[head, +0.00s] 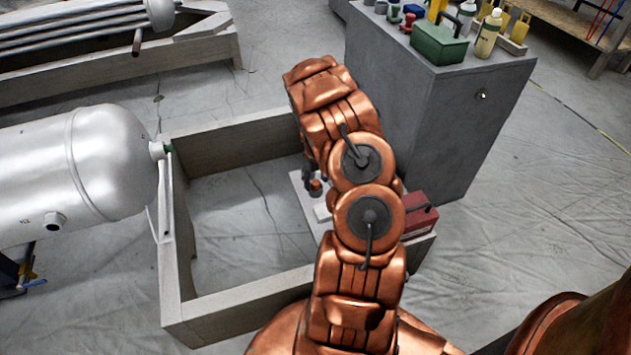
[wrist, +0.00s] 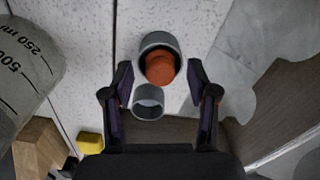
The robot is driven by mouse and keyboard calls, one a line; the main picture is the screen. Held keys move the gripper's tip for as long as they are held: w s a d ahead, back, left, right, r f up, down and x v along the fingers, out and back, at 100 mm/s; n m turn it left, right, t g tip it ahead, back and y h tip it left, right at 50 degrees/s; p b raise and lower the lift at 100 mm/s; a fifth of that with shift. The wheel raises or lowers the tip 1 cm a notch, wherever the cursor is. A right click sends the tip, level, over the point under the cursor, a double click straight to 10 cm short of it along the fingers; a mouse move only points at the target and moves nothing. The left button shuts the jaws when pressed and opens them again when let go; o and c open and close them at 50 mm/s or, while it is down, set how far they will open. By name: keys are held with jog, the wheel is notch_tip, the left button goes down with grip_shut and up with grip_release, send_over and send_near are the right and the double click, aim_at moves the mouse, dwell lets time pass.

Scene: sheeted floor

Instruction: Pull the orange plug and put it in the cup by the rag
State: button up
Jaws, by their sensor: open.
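The orange plug (wrist: 160,68) sits inside a dark grey round collar in the wrist view. Its orange top also shows in the head view (head: 316,185), beside my arm. A smaller grey ring-shaped opening (wrist: 148,94) lies just below the plug in the picture. My gripper (wrist: 160,76) is open, with one finger on either side of the plug and no visible contact. In the head view my arm hides most of the gripper. A clear measuring vessel (wrist: 22,65) with printed marks stands at the left. I cannot identify the cup or the rag for certain; a grey, irregular patch (wrist: 245,80) lies at the right.
A wooden block (wrist: 38,150) and a yellow object (wrist: 90,143) are at the lower left. A red box (head: 421,212) stands right of my arm. A wooden frame (head: 180,270) and a grey cabinet (head: 440,120) border the work area.

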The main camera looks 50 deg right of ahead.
notch_tip(320, 180, up, 12)
jog(key=shift+f, duration=0.2)
dwell(0.4)
jog(key=s+a+r+p, duration=0.2)
jog(key=a+r+p, duration=0.4)
jog(key=r, duration=0.5)
jog(key=s+a+r+p, duration=0.2)
jog(key=a+r+p, duration=0.2)
jog(key=a+r, duration=0.5)
jog(key=s+a+r+p, duration=0.2)
jog(key=a+r+p, duration=0.4)
jog(key=r, duration=0.6)
jog(key=s+a+r+n+g+p, duration=0.1)
jog(key=s+a+r+n+p, duration=0.1)
jog(key=s+a+r+p, duration=1.2)
jog(key=s+a+r, duration=0.3)
jog(key=s+r, duration=0.2)
jog(key=s, duration=0.2)
jog(key=shift+a+r+n+g, duration=0.35)
jog(key=shift+n+g, duration=0.05)
